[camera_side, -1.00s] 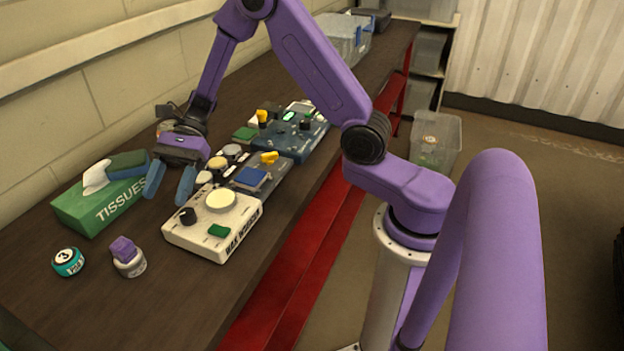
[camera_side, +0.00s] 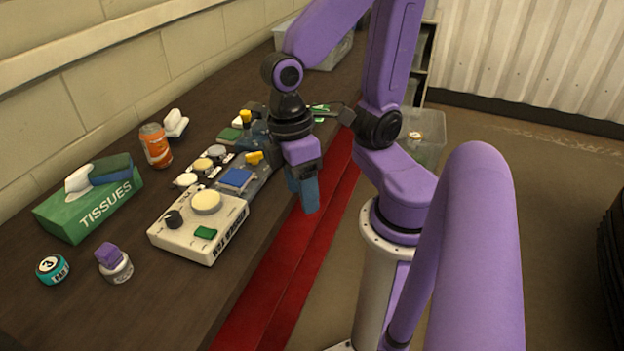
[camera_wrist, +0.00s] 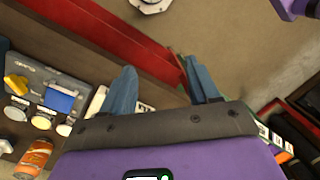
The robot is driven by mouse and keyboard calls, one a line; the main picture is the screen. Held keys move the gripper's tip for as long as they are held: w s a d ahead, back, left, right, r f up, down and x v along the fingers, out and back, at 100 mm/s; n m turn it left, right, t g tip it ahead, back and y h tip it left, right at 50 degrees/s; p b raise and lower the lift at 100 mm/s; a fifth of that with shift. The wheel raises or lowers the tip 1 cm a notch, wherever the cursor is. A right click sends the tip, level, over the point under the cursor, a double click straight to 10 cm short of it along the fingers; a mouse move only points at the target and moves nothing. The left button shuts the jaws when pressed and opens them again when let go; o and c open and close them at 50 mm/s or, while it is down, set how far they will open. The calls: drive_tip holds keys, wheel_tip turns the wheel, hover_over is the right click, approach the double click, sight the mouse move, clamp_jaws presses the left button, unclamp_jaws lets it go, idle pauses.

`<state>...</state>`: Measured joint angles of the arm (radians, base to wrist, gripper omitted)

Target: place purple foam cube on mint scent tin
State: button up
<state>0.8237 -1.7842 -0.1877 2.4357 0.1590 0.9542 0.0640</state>
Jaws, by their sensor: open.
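The purple foam cube (camera_side: 108,254) rests on top of a small round pale grey tin (camera_side: 119,272) at the front left of the bench. A teal tin (camera_side: 53,269) with a white disc marked 3 stands just left of it, apart from it. I cannot read which tin is mint scent. My gripper (camera_side: 303,195) is open and empty, over the bench's right edge, well right of and behind the tins. In the wrist view its blue fingers (camera_wrist: 163,85) are spread with nothing between them. The cube and tins are not in the wrist view.
A cream control box (camera_side: 180,231) and a panel with a blue square (camera_side: 235,181) line the bench's right side. An orange can (camera_side: 155,147) stands behind. The bench front is clear.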

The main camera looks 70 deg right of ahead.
drive_tip(key=n, duration=0.1)
drive_tip(key=s+d+n+t, duration=0.1)
drive_tip(key=n, duration=0.1)
drive_tip(key=shift+s+d+r+t, duration=0.15)
drive_tip(key=shift+d+r+t, duration=0.1)
drive_tip(key=shift+d+t, duration=0.15)
